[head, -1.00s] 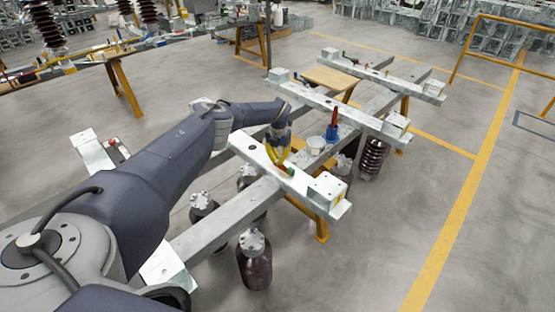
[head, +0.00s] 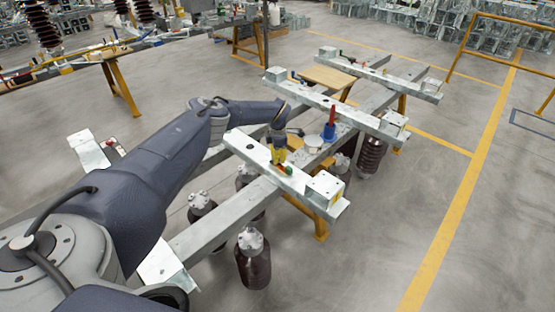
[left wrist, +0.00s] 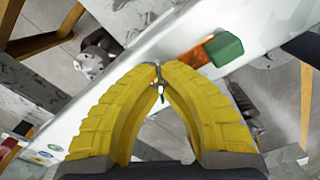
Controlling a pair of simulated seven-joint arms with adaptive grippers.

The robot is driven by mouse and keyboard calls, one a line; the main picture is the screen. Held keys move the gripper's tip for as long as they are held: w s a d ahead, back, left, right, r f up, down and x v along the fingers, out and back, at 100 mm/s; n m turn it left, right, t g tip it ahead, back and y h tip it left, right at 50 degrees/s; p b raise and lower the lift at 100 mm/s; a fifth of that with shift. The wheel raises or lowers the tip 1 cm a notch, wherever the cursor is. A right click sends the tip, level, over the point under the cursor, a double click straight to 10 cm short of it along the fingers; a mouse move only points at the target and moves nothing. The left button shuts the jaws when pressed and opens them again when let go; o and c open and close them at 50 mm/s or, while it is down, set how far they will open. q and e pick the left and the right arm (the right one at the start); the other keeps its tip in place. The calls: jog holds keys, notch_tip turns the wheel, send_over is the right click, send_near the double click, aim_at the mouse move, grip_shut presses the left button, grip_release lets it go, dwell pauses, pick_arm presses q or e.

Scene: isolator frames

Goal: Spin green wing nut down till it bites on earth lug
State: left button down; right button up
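In the left wrist view, a small green wing nut (left wrist: 158,74) shows as a thin sliver between the yellow fingertips of my left gripper (left wrist: 159,69). The fingertips are closed in on it from both sides. A pale stud end shows just below it. An orange-copper earth lug (left wrist: 194,58) with a green block-like end (left wrist: 224,48) lies on the galvanized beam, right of the fingertips. In the head view my left gripper (head: 279,162) points down at the beam (head: 247,147), beside the lug's green end (head: 288,170). The nut's seat is hidden there. My right gripper is out of view.
A blue-and-red tool (head: 329,130) and a pale round container (head: 313,143) stand behind the beam. A boxy bracket (head: 325,188) sits at the beam's right end. Dark insulators (head: 253,263) are below the frame. Open floor lies to the right.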

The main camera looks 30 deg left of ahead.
pick_arm(q)
jog(key=m, duration=0.5)
jog(key=shift+s+d+m, duration=0.15)
jog(key=shift+s+m, duration=0.1)
jog(key=shift+m, duration=0.15)
jog(key=m, duration=0.6)
jog(key=shift+s, duration=0.3)
jog(key=m, duration=0.6)
jog(key=shift+s+m, duration=0.25)
jog(key=shift+m, duration=0.05)
jog(key=m, duration=0.5)
jog(key=shift+s+a, duration=0.15)
jog(key=shift+a, duration=0.25)
jog(key=shift+m, duration=0.3)
jog(key=c, duration=1.6)
grip_release()
notch_tip(320, 180, up, 12)
